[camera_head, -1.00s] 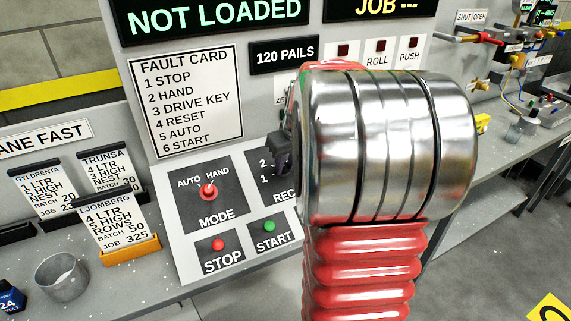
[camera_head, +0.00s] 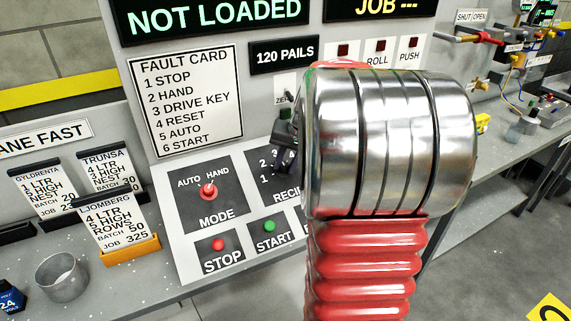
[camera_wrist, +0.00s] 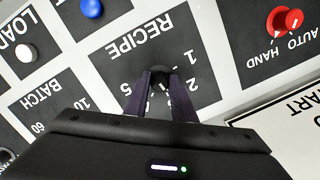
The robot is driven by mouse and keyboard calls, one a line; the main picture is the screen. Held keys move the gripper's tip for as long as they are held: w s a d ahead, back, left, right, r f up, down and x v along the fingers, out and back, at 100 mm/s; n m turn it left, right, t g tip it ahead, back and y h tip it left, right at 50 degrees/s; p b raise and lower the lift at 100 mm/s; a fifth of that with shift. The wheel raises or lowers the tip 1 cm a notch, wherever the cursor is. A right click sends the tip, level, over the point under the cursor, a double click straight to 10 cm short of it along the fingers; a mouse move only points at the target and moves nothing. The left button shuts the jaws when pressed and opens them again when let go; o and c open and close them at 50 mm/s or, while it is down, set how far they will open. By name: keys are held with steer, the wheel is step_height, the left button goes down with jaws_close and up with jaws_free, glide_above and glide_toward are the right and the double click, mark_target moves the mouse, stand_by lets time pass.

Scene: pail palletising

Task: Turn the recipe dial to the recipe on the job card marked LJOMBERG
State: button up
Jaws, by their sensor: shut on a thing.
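The LJOMBERG job card (camera_head: 116,223) stands in an orange holder at the left in the head view. It reads 4 LTR, 5 HIGH, ROWS, BATCH 50, JOB 325. The dark recipe dial (camera_wrist: 160,72) sits on the black RECIPE plate (camera_wrist: 120,68), upside down in the wrist view. My gripper (camera_wrist: 160,88) is shut on the dial, one finger on each side. Numbers 1 and 2 show beside it; others are partly covered by the fingers, and the dial's pointer is hard to make out. In the head view my arm hides most of the RECIPE plate (camera_head: 262,190).
The red MODE switch (camera_head: 208,191), STOP button (camera_head: 218,244) and START button (camera_head: 269,227) are close by on the panel. GYLDRENTA (camera_head: 38,188) and TRUNSA (camera_head: 106,170) cards stand behind the LJOMBERG card. A metal cup (camera_head: 62,275) stands on the bench.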

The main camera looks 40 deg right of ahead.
steer(key=shift+m, duration=0.8)
steer(key=o, duration=1.1)
steer(key=shift+c, duration=0.2)
steer(key=v, duration=1.3)
steer(key=shift+s+r, duration=0.25)
steer(key=shift+r, duration=0.05)
steer(key=shift+d, duration=0.15)
